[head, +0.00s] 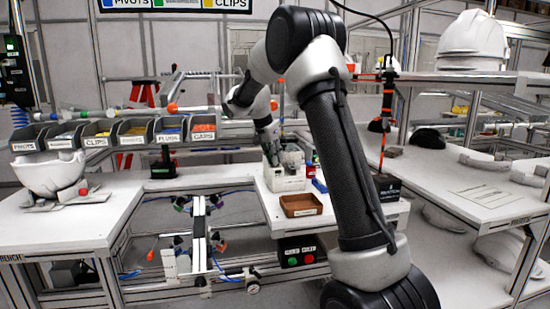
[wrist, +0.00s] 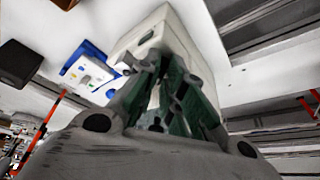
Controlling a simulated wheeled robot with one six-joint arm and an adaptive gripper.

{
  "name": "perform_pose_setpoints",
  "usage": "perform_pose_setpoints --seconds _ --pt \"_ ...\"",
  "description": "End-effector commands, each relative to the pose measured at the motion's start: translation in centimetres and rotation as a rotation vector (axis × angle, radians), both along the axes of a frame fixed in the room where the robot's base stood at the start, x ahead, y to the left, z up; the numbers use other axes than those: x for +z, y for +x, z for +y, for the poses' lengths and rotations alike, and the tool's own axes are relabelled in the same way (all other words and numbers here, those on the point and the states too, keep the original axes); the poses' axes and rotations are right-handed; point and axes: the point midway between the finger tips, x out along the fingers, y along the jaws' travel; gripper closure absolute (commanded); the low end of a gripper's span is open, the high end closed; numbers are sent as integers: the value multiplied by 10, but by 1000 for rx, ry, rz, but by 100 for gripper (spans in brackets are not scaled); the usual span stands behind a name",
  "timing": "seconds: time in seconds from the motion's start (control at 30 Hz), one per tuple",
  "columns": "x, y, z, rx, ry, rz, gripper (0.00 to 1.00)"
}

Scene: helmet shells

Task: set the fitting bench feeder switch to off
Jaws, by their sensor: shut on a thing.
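A white box (head: 285,181) stands on the middle white bench; it also fills the upper middle of the wrist view (wrist: 150,32). My gripper (head: 290,160) is at the top of this box, with its fingers (wrist: 178,92) against it in the wrist view. The fingers are shut on a small part there, which they mostly hide. I cannot make out a feeder switch or its setting. A dark button box (head: 298,255) with a green and a red button hangs under the bench's front edge, apart from my gripper.
A brown tray (head: 301,206) lies in front of the white box. A blue item (head: 320,185) sits at its right, also in the wrist view (wrist: 85,66). Labelled bins (head: 130,133) line the left bench. A helmet shell (head: 475,40) stands on the right shelf.

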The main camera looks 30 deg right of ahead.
Motion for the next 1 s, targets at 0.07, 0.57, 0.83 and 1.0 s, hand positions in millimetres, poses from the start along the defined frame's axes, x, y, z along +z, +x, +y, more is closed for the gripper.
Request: perform_pose_setpoints --seconds 0.07,0.57,0.83,1.0 --pt "-1 2 1 -71 0 1 100" --pt "0 6 1 -488 1 -1 100" --pt "-1 6 1 -607 2 -1 100" --pt "0 7 1 -640 2 -2 100"
